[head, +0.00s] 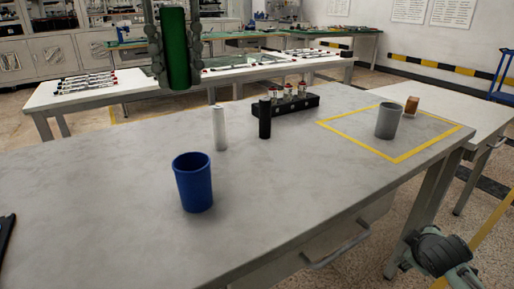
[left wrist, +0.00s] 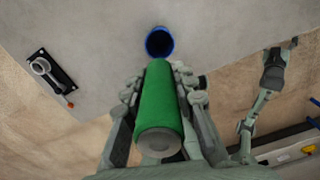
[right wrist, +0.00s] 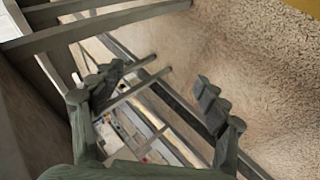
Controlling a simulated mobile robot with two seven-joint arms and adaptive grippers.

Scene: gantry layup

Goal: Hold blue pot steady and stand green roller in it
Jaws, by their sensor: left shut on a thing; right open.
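The blue pot (head: 193,184) stands upright on the grey table, left of the middle in the head view. It also shows in the left wrist view (left wrist: 159,42), beyond the far end of the roller. The green roller (head: 175,58) is upright at the top of the head view, raised above the table. My left gripper (head: 174,45) is shut on it, a finger on each side; the grip also shows in the left wrist view (left wrist: 158,82). The roller is apart from the pot. My right gripper (head: 445,255) is open and empty beyond the table's right front edge, away from the pot.
A white roller (head: 219,128) and a black roller (head: 265,118) stand behind the pot. A black rack (head: 285,106) is behind them. A grey cup (head: 388,120) stands inside the yellow outline at right. The table front around the pot is clear.

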